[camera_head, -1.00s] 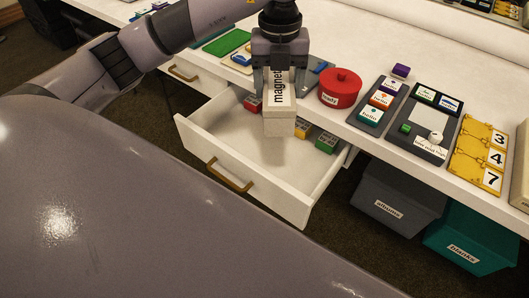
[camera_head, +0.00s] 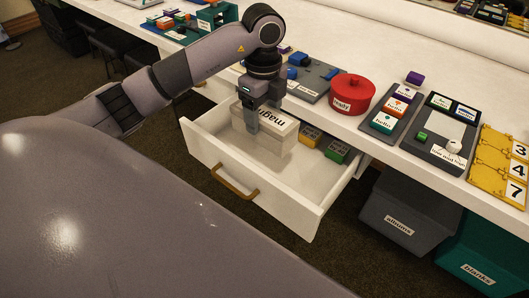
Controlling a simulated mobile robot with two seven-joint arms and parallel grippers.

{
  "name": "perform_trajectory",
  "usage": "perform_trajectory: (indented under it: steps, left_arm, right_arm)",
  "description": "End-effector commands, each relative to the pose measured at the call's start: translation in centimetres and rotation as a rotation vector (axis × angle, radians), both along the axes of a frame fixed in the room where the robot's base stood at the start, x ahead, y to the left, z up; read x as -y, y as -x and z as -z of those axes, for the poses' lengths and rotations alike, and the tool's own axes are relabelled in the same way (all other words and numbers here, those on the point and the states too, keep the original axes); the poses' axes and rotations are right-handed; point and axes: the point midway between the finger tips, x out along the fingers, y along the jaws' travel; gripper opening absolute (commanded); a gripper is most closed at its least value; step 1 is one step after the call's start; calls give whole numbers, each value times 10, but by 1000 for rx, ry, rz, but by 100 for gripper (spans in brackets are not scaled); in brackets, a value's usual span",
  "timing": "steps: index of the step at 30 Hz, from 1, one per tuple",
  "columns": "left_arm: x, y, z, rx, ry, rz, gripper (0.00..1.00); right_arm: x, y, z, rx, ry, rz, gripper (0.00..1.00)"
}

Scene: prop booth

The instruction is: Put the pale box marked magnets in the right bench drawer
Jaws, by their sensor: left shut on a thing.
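The pale box marked magnets (camera_head: 277,132) is inside the open bench drawer (camera_head: 308,193), towards its back left, with its label partly covered by my gripper. My left gripper (camera_head: 252,122) comes down from above and is shut on the box. The box is tilted against its earlier upright pose; I cannot tell whether it rests on the drawer floor. My right gripper is not in view.
Small green (camera_head: 337,151) and yellow (camera_head: 309,137) blocks lie along the drawer's back right. A red round tin (camera_head: 352,94) marked ready stands on the bench. Bins marked albums (camera_head: 408,212) and blanks (camera_head: 480,262) are below.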

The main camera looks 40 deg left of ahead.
Motion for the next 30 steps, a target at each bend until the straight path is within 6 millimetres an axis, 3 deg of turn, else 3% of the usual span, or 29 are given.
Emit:
perform_trajectory:
  steps: [3, 7, 14, 22, 30]
  left_arm:
    - [0, 1, 34, -3, 0, 1, 27]
    - [0, 0, 58, -2, 0, 1, 27]
    - [0, 0, 74, 1, 0, 2, 27]
    - [0, 0, 111, 0, 1, 2, 27]
    - [0, 0, 112, 2, 0, 3, 27]
  right_arm:
    - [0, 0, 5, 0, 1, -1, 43]
    - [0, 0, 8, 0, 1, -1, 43]
    - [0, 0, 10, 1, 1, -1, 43]
    - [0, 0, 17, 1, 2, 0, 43]
    - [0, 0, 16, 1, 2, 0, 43]
